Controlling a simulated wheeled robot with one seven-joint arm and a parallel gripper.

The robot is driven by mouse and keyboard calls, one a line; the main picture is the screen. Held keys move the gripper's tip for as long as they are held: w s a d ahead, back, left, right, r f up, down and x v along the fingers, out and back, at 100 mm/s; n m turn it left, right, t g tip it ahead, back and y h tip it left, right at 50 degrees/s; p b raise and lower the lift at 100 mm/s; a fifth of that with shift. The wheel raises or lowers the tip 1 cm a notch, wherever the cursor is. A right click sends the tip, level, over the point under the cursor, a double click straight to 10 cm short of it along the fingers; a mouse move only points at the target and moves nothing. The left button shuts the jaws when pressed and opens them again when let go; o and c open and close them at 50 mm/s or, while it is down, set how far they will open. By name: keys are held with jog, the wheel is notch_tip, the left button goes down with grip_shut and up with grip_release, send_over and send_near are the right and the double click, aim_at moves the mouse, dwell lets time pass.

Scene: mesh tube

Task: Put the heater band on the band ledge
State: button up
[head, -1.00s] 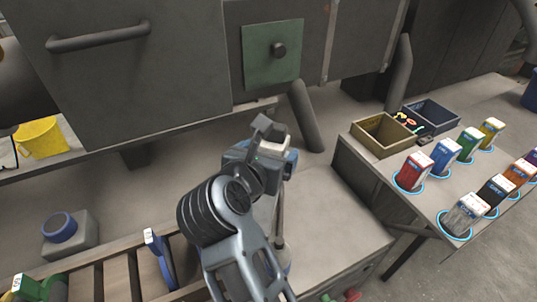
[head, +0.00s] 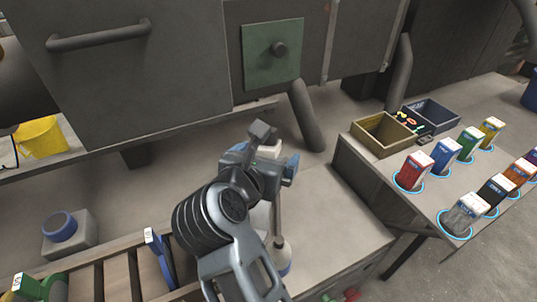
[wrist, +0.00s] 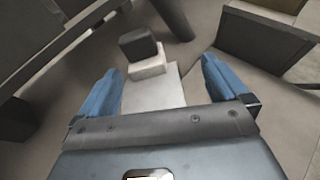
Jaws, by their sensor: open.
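I cannot surely tell which thing is the heater band or the band ledge. A dark block (wrist: 138,43) sits on a pale block (wrist: 150,66) ahead of my gripper in the wrist view. A pale flat plate (wrist: 150,92) lies between and beyond the fingers. My gripper (wrist: 165,90) is open, its two blue fingers apart with nothing held between them. In the head view my gripper (head: 288,167) is over the middle of the bench, and my arm hides much of what lies under it. A blue ring (head: 59,227) rests on a grey block at the left.
A side table has two bins (head: 384,134) and several coloured boxes (head: 415,170). A leaning pipe (head: 308,115) and dark machine housing (head: 140,75) stand behind my gripper.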

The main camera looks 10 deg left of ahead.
jog(key=v, duration=1)
jog(key=shift+s+r, duration=0.15)
jog(key=shift+s, duration=0.25)
jog(key=d+n+t+h, duration=0.25)
jog(key=d+h, duration=0.25)
jog(key=d, duration=1.3)
jog(key=s+d+n+t+y, duration=0.2)
jog(key=s+d+n, duration=0.4)
jog(key=n, duration=0.5)
jog(key=s+d+n+t+y, duration=0.3)
jog(key=s+d+n, duration=0.3)
jog(key=s+n, duration=0.5)
jog(key=shift+r+t, duration=0.35)
jog(key=shift+t, duration=0.5)
jog(key=s+f+n+g+y, duration=0.1)
jog(key=s+f+n+g, duration=0.1)
jog(key=s+n, duration=0.2)
jog(key=s+f+n+g, duration=0.3)
jog(key=s+n, duration=0.2)
jog(key=s+f+n+g+y, duration=0.1)
jog(key=s+f+n+g, duration=0.1)
jog(key=s+n, duration=0.2)
jog(key=shift+s+a+f+n+g+y, duration=0.15)
jog(key=shift+s+f+n+g+y, duration=0.2)
jog(key=shift+s, duration=0.15)
jog(key=shift+c, duration=0.2)
